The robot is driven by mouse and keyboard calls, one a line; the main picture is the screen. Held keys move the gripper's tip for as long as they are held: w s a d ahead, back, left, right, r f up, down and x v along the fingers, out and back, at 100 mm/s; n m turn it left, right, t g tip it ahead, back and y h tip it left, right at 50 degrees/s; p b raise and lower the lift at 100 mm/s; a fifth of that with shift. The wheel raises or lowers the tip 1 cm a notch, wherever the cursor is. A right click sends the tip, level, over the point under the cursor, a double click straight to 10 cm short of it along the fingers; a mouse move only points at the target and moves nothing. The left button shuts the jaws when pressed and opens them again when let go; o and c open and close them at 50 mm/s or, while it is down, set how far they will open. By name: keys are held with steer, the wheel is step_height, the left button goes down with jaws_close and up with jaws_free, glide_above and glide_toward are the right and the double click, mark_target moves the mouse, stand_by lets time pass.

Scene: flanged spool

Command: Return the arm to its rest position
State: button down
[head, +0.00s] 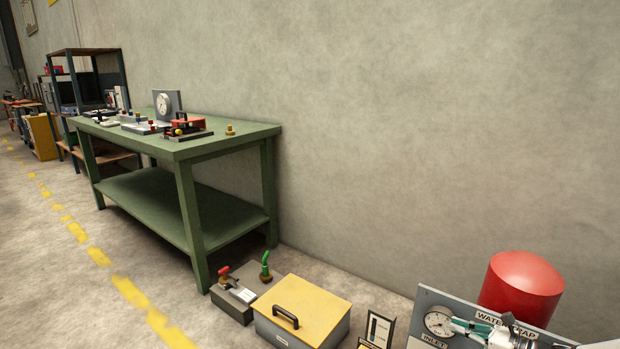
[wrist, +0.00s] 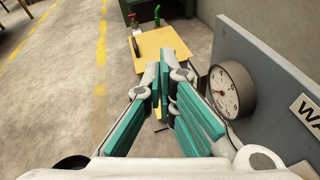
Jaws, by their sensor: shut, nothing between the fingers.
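My gripper (head: 458,323) is at the lower right of the head view, in front of the grey water trap panel (head: 428,301). In the wrist view my gripper (wrist: 164,75) has its teal-padded fingers together with nothing held between them. A small brass spool-like piece (head: 229,130) stands upright on the right end of the green workbench (head: 255,133), far from my gripper. Most of my arm is out of the head view.
A round gauge (wrist: 231,90) on the panel is close to the right of my fingers. A red cylinder (head: 522,287) stands behind the panel. A yellow-lidded box (head: 304,304) and a grey block with a red-handled valve (head: 233,303) sit on the floor. Open floor lies left.

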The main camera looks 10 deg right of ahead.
steer(key=a+r+n+g+y, duration=0.3)
steer(key=a+r+n+g, duration=0.4)
steer(key=a+r+n, duration=0.55)
steer(key=s+a+r+n+g+h, duration=0.2)
steer(key=s+a+r+n+g, duration=0.15)
steer(key=a+r, duration=0.4)
steer(key=s+a+r+n+g+h, duration=0.1)
steer(key=s+a+r+n+g, duration=0.2)
steer(key=a+r, duration=0.4)
steer(key=s+a+r+n+h, duration=0.2)
steer(key=s+a+r+n, duration=0.2)
steer(key=s, duration=0.3)
steer(key=s+a+r+n+h, duration=0.2)
steer(key=s+a+r+n, duration=0.15)
steer(key=s, duration=0.35)
steer(key=s+n+h, duration=0.3)
steer(key=s+n, duration=0.3)
steer(key=s, duration=0.8)
step_height(320, 180, up, 28)
steer(key=t+p, duration=0.4)
steer(key=p, duration=2.1)
steer(key=shift+w+d+f+t, duration=0.15)
steer(key=shift+w+f+t, duration=0.1)
steer(key=shift+w+t, duration=0.1)
steer(key=c, duration=2.3)
jaws_free()
